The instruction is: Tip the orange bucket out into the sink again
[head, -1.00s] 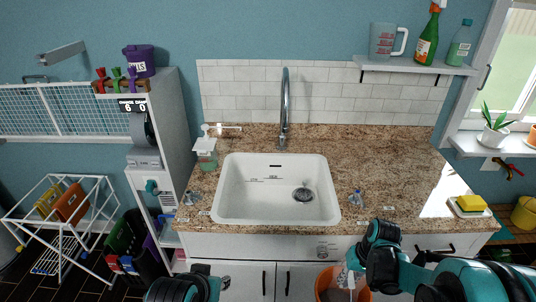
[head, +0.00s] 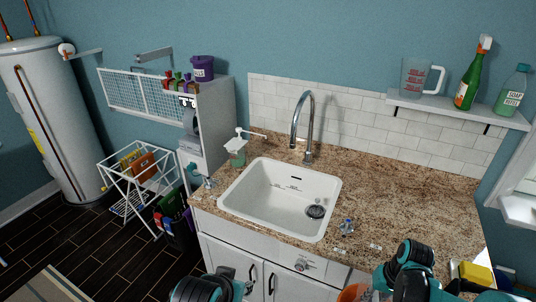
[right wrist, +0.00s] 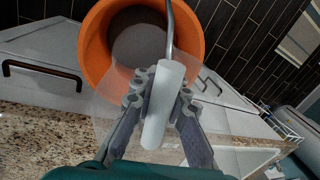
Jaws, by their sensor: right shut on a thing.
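The orange bucket (right wrist: 95,45) hangs upright or nearly so in front of the counter. A sliver of it shows at the bottom edge of the head view (head: 352,293). Something grey-brown (right wrist: 140,48) shows inside it; I cannot tell whether it is water or the bottom. My right gripper (right wrist: 160,100) is shut on the white grip (right wrist: 164,105) of the bucket's wire handle. The white sink (head: 265,200) is set in the counter, left of and beyond the bucket, with a dark drain. Part of my left arm shows at the bottom; its gripper is out of view.
A tall curved faucet (head: 309,120) stands behind the sink.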

